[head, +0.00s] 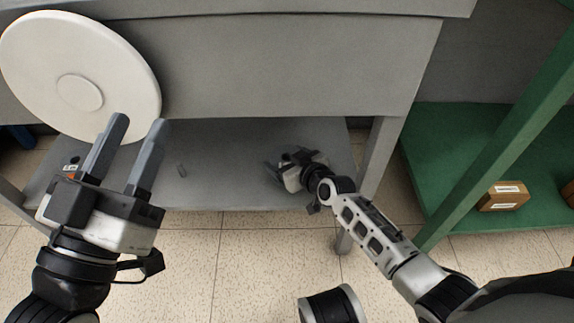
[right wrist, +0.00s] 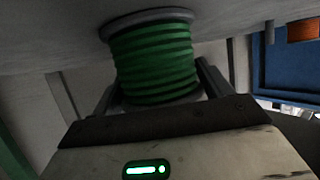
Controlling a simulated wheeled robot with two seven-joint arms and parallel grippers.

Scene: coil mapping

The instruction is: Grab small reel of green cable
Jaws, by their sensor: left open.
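The small reel of green cable (right wrist: 155,60) shows in the right wrist view, with a grey flange at its upper end. It lies between the two fingers of my right gripper (right wrist: 160,88), one finger close on each side. Whether the fingers press on it cannot be told. In the head view my right gripper (head: 277,168) is low, at the lower shelf (head: 225,140) of the grey table, and I cannot make out the reel there. My left gripper (head: 140,135) is open and empty at the left, its fingers pointing up in the picture, below a big white disc (head: 125,60).
The grey table (head: 290,60) overhangs the lower shelf, and its leg (head: 377,160) stands just right of my right gripper. A green rack (head: 440,150) at the right holds a brown box (head: 503,196). Bare tiled floor (head: 200,260) lies in front.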

